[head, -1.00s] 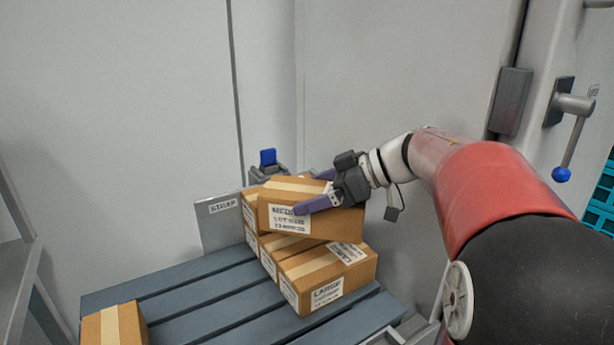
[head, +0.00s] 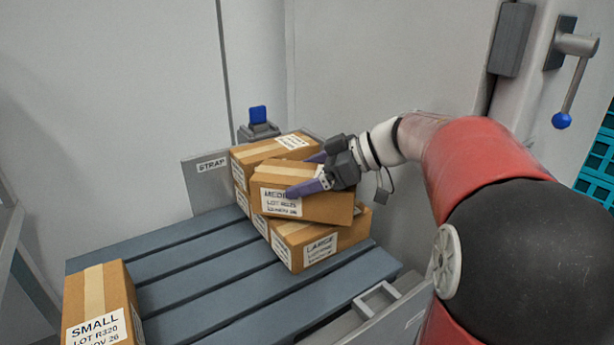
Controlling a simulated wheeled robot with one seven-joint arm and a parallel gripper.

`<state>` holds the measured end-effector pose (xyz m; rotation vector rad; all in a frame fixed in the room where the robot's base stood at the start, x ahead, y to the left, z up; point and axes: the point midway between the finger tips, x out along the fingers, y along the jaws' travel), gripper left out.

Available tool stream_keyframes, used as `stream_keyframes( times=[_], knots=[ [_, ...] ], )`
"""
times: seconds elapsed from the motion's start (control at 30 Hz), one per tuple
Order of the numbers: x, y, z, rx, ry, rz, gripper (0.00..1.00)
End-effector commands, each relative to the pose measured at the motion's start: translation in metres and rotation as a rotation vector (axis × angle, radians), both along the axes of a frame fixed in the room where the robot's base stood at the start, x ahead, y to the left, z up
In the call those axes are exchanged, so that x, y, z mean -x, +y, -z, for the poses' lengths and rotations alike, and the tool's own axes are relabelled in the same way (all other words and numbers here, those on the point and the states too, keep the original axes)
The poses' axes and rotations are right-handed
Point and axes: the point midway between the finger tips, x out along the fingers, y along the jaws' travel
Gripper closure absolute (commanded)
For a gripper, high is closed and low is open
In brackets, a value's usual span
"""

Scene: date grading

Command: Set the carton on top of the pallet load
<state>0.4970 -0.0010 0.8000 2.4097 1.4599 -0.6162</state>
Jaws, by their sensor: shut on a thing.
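My gripper (head: 308,174) is shut on a brown carton (head: 325,207) with a white label that seems to read medium, its purple fingers along the carton's sides. The held carton is over the pallet load, slightly tilted in the picture. Below it is a carton labelled large (head: 345,238), partly covered. Behind it, another carton (head: 262,150) sits at the load's back left, its top at about the same height in view. I cannot tell whether the held carton touches the load. The slatted blue-grey pallet (head: 215,275) lies underneath.
A carton labelled small (head: 110,290) stands at the pallet's front left. The slats between it and the load are bare. A grey plate marked strap (head: 205,180) and a blue-topped device (head: 258,122) stand behind the load. A wall closes the back.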

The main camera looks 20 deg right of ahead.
Motion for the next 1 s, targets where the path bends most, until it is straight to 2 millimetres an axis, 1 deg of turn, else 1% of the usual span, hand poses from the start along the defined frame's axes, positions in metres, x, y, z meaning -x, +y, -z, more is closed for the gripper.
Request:
stream_keyframes(
  times=[0.47,1.0],
  knots=[
    [0.000,0.000,0.000,0.000,-0.002,0.000,0.66],
    [0.000,0.000,0.010,-0.001,-0.002,0.000,0.67]
  ],
)
